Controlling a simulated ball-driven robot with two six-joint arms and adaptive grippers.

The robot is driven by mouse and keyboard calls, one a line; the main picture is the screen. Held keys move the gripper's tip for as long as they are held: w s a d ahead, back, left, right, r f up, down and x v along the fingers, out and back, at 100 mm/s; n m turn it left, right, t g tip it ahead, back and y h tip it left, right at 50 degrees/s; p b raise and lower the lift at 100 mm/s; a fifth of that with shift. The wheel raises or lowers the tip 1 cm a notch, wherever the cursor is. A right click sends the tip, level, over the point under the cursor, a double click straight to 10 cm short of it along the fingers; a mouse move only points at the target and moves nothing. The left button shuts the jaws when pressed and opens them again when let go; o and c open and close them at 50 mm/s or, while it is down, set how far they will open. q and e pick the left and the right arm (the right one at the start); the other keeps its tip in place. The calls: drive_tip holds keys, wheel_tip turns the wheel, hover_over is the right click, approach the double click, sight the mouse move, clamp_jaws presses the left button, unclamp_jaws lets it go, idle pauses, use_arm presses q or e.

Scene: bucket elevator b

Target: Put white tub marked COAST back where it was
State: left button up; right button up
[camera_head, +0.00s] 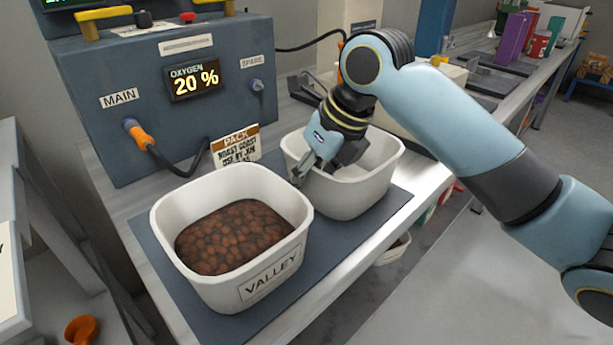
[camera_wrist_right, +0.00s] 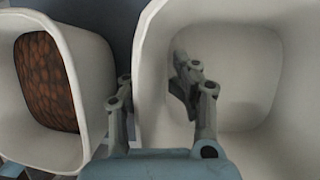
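A white, empty tub (camera_head: 362,190) stands on the dark blue mat (camera_head: 150,262), behind and right of a second tub. No label shows on it, so I cannot read whether it is the COAST tub; it also shows at right in the right wrist view (camera_wrist_right: 235,85). The second white tub (camera_head: 215,288) is marked VALLEY and holds brown beans (camera_head: 236,237). My right gripper (camera_head: 318,170) is open at the empty tub's left rim. In the right wrist view its fingers (camera_wrist_right: 156,80) straddle the wall, one outside and one inside, apparently with a gap. My left gripper is out of view.
A grey machine (camera_head: 165,75) with an OXYGEN 20 % display and a MAIN hose stands behind the mat. A PACK card (camera_head: 236,147) stands behind the tubs. An orange cup-like thing (camera_head: 82,330) is at lower left. The bench's front edge is close to both tubs.

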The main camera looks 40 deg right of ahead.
drive_tip(key=shift+o, duration=0.3)
drive_tip(key=shift+s+d+r, duration=0.1)
drive_tip(key=shift+r, duration=0.35)
drive_tip(key=p+v, duration=0.2)
drive_tip(key=v, duration=0.9)
drive_tip(key=shift+s+r, duration=0.1)
